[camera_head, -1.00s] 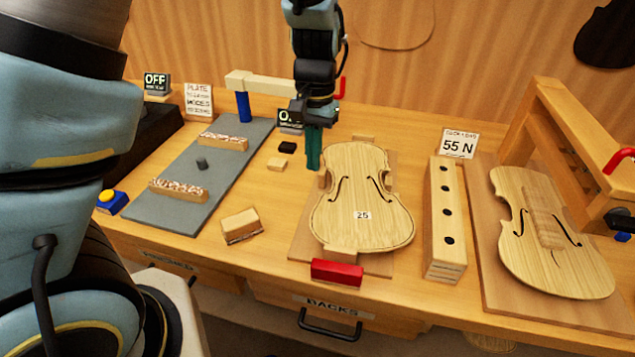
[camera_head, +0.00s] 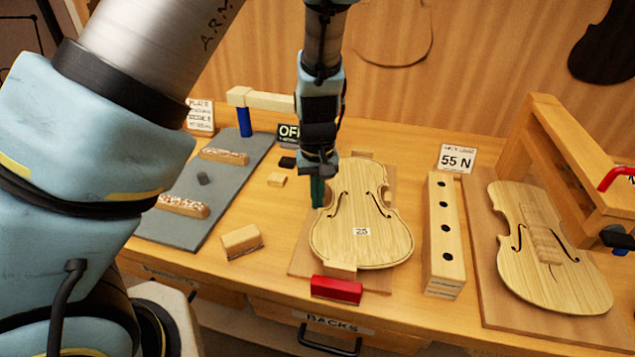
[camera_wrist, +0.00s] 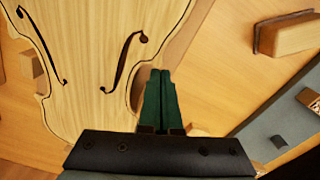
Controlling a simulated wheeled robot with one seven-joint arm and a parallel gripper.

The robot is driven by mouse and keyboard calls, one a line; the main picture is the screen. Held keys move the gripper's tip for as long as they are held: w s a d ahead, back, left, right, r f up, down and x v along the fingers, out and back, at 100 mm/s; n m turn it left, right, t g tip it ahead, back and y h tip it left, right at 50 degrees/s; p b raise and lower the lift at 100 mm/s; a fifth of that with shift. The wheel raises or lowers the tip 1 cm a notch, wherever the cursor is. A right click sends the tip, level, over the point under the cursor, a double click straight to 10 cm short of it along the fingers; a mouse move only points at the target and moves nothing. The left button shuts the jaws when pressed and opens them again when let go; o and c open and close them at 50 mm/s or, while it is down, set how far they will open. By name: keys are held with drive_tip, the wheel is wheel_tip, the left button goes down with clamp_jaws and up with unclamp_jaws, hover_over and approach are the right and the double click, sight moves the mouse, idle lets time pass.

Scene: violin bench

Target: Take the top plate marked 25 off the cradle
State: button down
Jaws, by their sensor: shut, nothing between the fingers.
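The top plate marked 25 (camera_head: 372,247) is a pale violin-shaped board with f-holes and a small "25" label. It lies on the wooden cradle (camera_head: 302,258), with a red block (camera_head: 337,289) at its front end. In the wrist view the plate (camera_wrist: 85,85) fills the upper left. My gripper (camera_head: 317,192) has green fingers pointing down at the plate's upper left edge, by the waist. In the wrist view its fingers (camera_wrist: 160,100) are together and empty, beside the plate's edge. Whether the tips touch the plate or cradle cannot be told.
A small wooden block (camera_head: 241,241) lies front left of the cradle, near the grey board (camera_head: 222,205). A holed wooden block (camera_head: 443,235) stands to the right. Further right are a second violin plate (camera_head: 535,270) and a wooden frame (camera_head: 580,160).

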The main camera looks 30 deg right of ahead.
drive_tip(key=shift+f, duration=0.4)
drive_tip(key=shift+s+a, duration=0.25)
drive_tip(key=shift+s, duration=0.4)
drive_tip(key=shift+s+a, duration=0.2)
drive_tip(key=shift+s, duration=0.4)
